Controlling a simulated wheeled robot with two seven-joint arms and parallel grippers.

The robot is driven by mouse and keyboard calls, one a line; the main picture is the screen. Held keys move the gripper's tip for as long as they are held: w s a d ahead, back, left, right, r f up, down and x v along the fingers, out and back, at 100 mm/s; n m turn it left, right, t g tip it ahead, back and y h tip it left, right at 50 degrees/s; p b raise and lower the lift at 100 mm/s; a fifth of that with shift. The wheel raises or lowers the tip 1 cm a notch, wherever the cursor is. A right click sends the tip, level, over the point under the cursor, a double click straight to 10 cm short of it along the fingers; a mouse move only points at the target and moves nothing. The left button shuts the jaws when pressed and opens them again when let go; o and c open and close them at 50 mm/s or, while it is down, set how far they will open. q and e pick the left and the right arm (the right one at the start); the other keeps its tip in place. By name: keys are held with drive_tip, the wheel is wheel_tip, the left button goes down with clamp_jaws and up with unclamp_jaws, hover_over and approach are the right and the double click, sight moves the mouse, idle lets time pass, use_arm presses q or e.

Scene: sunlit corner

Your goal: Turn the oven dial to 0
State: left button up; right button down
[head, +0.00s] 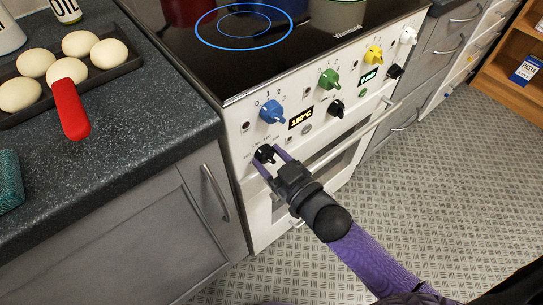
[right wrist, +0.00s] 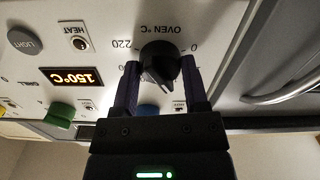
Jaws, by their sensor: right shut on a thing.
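The black oven dial (head: 264,153) is on the white front panel of the stove, low at the left in the head view. In the right wrist view the dial (right wrist: 160,62) sits under upside-down "OVEN °C" lettering, with 220 to its left and 0 to its right. My right gripper (head: 269,157) is shut on the dial, a purple finger on either side. Its fingers also flank the dial in the right wrist view (right wrist: 160,80). Which mark the dial points at is hard to tell. The orange display (right wrist: 80,77) appears to read 150°C. My left gripper is not in view.
Blue (head: 271,111), green (head: 329,79) and yellow (head: 374,54) knobs line the panel above. A second black knob (head: 336,108) is right of the display. The oven handle (head: 345,146) runs below.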

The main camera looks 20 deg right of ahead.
drive_tip(key=n+p, duration=0.1)
drive_tip(key=n, duration=0.2)
drive_tip(key=shift+r+n+p, duration=0.1)
drive_tip(key=shift+n+p, duration=0.2)
drive_tip(key=shift+p, duration=0.05)
drive_tip(key=n+p, duration=0.1)
drive_tip(key=n, duration=0.2)
drive_tip(key=shift+n, duration=0.3)
drive_tip(key=n, duration=0.8)
drive_tip(key=shift+n, duration=0.6)
drive_tip(key=shift+c, duration=0.5)
unclamp_jaws()
